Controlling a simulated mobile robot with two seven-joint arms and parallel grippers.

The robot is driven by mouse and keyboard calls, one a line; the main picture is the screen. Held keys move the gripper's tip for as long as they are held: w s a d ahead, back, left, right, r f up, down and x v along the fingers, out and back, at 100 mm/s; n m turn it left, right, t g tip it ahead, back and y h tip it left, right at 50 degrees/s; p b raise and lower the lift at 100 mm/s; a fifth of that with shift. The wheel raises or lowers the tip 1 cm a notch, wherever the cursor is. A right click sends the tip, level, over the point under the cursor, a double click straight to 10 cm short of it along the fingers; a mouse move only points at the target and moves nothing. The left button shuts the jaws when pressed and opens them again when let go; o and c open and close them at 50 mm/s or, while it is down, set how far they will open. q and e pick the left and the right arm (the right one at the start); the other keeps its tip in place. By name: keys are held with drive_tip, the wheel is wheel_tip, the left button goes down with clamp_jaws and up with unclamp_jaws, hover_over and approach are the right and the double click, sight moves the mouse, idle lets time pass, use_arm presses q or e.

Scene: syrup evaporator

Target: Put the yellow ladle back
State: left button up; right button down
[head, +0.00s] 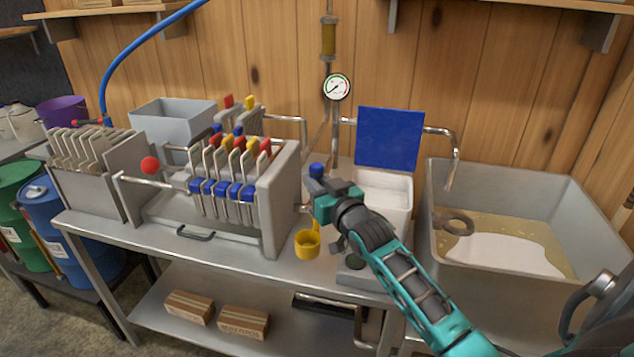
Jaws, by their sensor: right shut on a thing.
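The yellow ladle (307,244) hangs below my right gripper (316,200), with its cup above or near the steel table top. Only the cup and a short piece of its yellow handle show; the upper handle is hidden by the gripper. My right gripper is shut on the ladle, to the right of the filter press. I cannot tell whether the cup touches the table. My left gripper is not in view.
The filter press (280,200) with blue, red and yellow plate tabs stands left of the ladle. A white container (384,190) and blue panel (389,138) are behind my right arm. A large basin (595,230) with pale liquid is at right. Boxes (244,321) lie below.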

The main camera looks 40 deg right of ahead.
use_arm(q)
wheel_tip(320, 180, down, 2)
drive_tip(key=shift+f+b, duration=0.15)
drive_tip(key=shift+b, duration=0.55)
use_arm(e)
wheel_tip(320, 180, down, 2)
drive_tip(key=shift+f, duration=0.1)
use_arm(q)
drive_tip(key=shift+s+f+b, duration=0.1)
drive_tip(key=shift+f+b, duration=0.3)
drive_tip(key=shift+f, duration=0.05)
use_arm(e)
drive_tip(key=shift+f, duration=0.85)
